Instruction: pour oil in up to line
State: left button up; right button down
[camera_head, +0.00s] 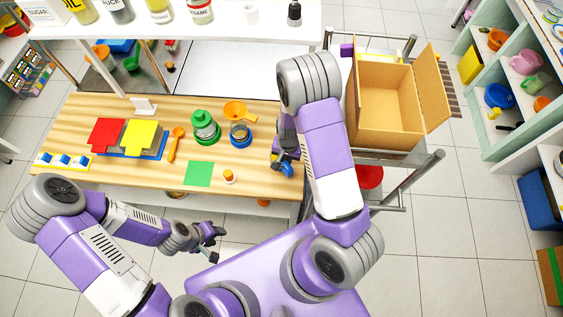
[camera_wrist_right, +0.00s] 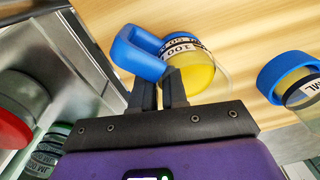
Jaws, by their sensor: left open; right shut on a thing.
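My right gripper (camera_head: 283,157) is shut on the blue handle of a measuring cup (camera_head: 288,171) at the table's right end. In the right wrist view the cup (camera_wrist_right: 201,75) holds yellow liquid and has a white label reading 100 and 50. My right gripper (camera_wrist_right: 160,92) shows at its handle. A blue-ringed vessel marked ML (camera_wrist_right: 300,82) is partly cut off. My left gripper (camera_head: 208,238) is open and empty, off the table's front edge.
A green-lidded jar (camera_head: 205,127) stands left of the funnel. A green square (camera_head: 198,173) and a small white-and-orange item (camera_head: 229,176) lie in front. Coloured boards (camera_head: 140,135) and an orange spoon (camera_head: 175,143) are left. A cardboard box (camera_head: 388,95) stands right. Bottles line the shelf (camera_head: 225,28).

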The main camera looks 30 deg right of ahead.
jog(key=shift+r+p, duration=2.2)
jog(key=shift+r, duration=0.35)
jog(key=c, duration=1.7)
grip_release()
jog(key=shift+c, duration=0.2)
grip_shut()
